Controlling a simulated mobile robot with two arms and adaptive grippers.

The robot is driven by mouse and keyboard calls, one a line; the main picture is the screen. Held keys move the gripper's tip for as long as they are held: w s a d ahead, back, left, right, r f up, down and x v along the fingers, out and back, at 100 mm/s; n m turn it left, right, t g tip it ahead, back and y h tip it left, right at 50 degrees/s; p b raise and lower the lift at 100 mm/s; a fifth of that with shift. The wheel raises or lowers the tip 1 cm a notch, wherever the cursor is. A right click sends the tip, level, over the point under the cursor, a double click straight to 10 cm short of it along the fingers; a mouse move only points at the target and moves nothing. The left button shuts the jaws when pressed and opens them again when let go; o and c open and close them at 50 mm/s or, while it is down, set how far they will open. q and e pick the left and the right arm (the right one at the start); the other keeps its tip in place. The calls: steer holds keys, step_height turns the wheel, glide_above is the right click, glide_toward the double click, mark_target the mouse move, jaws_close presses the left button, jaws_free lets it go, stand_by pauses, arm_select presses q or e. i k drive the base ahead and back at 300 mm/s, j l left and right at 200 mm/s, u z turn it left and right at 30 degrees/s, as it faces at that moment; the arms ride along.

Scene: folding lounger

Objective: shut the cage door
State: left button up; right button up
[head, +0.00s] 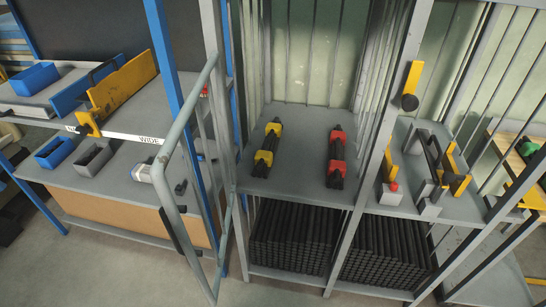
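The cage door (161,176) is a grey-blue tube frame with thin bars, in the head view left of the middle. It stands open, swung out toward me from the cage's left post (212,40). A dark strip, perhaps a handle, lies along its near lower edge. The cage (310,60) has a wide open front. A yellow plate with a black knob (409,92) sits on the post at the right of the opening. Neither of my grippers is in view.
On the cage shelf (300,182) lie a yellow-and-black tool (267,146) and a red-and-black tool (336,155). Black stacked bars (300,235) fill the space below. A blue-framed bench (115,185) with bins stands left, behind the door. Bare floor (110,275) shows in front.

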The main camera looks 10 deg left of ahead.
mark_target(169, 213)
steer(key=k+j, duration=0.1)
steer(key=j, duration=0.3)
steer(key=k+j, duration=0.1)
steer(key=j, duration=0.65)
steer(key=k, duration=0.2)
